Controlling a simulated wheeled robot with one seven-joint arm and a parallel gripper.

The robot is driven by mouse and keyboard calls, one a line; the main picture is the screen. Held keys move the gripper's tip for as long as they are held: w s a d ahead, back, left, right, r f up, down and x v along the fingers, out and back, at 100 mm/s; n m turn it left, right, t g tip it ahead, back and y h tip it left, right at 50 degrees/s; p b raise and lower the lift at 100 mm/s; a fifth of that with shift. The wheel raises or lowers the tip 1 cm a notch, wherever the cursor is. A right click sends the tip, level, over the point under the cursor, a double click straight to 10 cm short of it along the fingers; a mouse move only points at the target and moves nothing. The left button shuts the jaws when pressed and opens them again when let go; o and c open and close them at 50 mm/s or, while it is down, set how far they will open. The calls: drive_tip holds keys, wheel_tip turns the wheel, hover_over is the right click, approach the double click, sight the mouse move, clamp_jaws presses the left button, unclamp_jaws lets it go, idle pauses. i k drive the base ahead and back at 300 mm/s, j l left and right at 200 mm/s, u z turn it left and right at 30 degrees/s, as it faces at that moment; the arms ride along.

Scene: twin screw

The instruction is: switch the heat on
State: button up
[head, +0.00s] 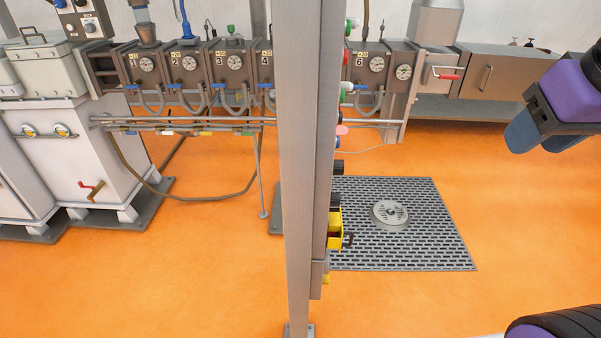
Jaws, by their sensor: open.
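A tall grey post with a control panel (322,150) stands in the middle of the head view. The panel is seen almost edge-on, so its face and labels are hidden. A yellow switch housing (335,222) with a dark handle sits low on that edge. I cannot tell which control is for the heat. My gripper (541,138), purple with dark blue fingers, is at the upper right. It is open and empty, well to the right of the panel and apart from it.
A row of numbered barrel blocks with gauges (376,64) runs along the back, with hoses below. White cabinets (66,155) stand at the left. A floor grate (440,225) with a round drain lies right of the post.

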sight(339, 165)
drive_tip(key=l+u, duration=0.45)
drive_tip(key=l, duration=0.2)
drive_tip(key=l+u, duration=0.4)
drive_tip(key=l, duration=0.3)
drive_tip(key=i+l+u, duration=0.45)
drive_tip(key=i+l, duration=0.4)
